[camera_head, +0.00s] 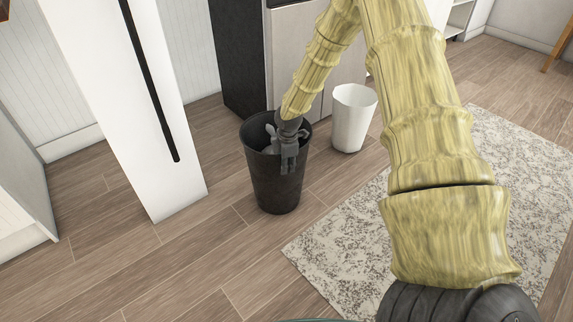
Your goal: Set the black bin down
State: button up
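The black bin (264,186) is upright in the middle of the view, over the wooden floor. I cannot tell whether its base touches the floor or is slightly above it. My gripper (285,150) is at the right side of the bin's rim, one part inside the opening and one part against the outer wall. It looks shut on the rim. My gripper hides part of the rim, and the inside of the bin is mostly dark.
A white bin (353,120) stands just right of the black bin, near a cabinet (290,55). A white upright panel (130,110) is on the left. A grey patterned rug (330,255) lies at the right. The wooden floor in front is clear.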

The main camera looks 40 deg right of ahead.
notch_tip(320, 180, up, 12)
jog(key=s+p, duration=0.1)
jog(key=p, duration=0.4)
jog(key=s+a+f+m+y, duration=0.2)
jog(key=s+a+f+m, duration=0.6)
jog(key=s+a+f, duration=1)
jog(key=s+a+f+m, duration=0.1)
jog(key=s+a+m, duration=0.2)
jog(key=s, duration=0.8)
jog(key=s+a+f+m+g+h, duration=0.1)
jog(key=s+a+f+m, duration=0.1)
jog(key=s, duration=0.9)
jog(key=shift+a+m+h, duration=0.3)
jog(key=shift+a+m, duration=0.5)
jog(key=shift+m, duration=0.1)
jog(key=shift+f, duration=0.1)
